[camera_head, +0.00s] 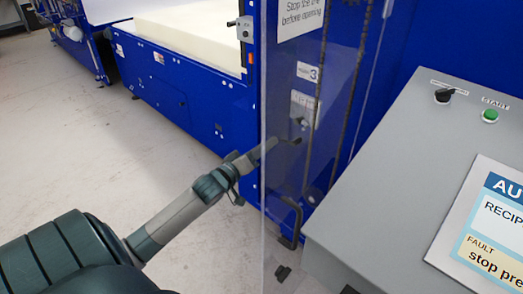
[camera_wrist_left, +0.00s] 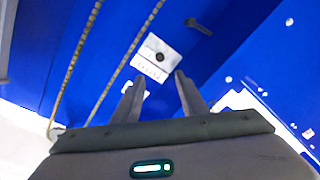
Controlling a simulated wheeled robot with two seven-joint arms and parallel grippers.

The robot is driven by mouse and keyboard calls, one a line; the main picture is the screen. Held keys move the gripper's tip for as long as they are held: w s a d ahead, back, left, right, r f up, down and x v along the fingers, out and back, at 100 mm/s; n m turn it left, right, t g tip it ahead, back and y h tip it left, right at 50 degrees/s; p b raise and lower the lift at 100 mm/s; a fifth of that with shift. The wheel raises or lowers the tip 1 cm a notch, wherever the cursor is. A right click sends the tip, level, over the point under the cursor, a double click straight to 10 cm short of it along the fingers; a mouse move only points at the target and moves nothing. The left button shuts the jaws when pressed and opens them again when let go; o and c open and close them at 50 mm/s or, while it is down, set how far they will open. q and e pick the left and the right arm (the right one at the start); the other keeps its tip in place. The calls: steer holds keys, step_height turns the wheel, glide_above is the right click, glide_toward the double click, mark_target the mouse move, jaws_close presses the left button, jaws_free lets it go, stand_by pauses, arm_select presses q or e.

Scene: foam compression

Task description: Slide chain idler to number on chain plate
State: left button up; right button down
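My left gripper (camera_head: 284,144) reaches from the left to the blue machine's chain column, partly seen through the clear panel. In the left wrist view its two fingers (camera_wrist_left: 160,92) are apart with nothing between them. Just beyond the fingertips is a silver block with a dark round centre (camera_wrist_left: 158,54), apparently the chain idler; faint markings show on its lower part. Two chains (camera_wrist_left: 128,55) run up to its left. In the head view a plate marked 3 (camera_head: 308,72) sits above a pale plate (camera_head: 302,104) near the chains. My right gripper is out of view.
A clear panel (camera_head: 275,235) with a stop notice (camera_head: 299,18) stands beside my left forearm. A black handle (camera_head: 292,222) is low by the column. A grey control console (camera_head: 400,160) fills the right. Cream foam (camera_head: 195,25) lies behind; the left floor is clear.

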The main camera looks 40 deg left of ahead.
arm_select(q)
steer(key=shift+s, duration=0.75)
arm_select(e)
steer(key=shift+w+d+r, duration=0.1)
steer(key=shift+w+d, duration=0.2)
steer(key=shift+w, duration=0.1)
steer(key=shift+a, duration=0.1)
arm_select(q)
steer(key=shift+s, duration=0.1)
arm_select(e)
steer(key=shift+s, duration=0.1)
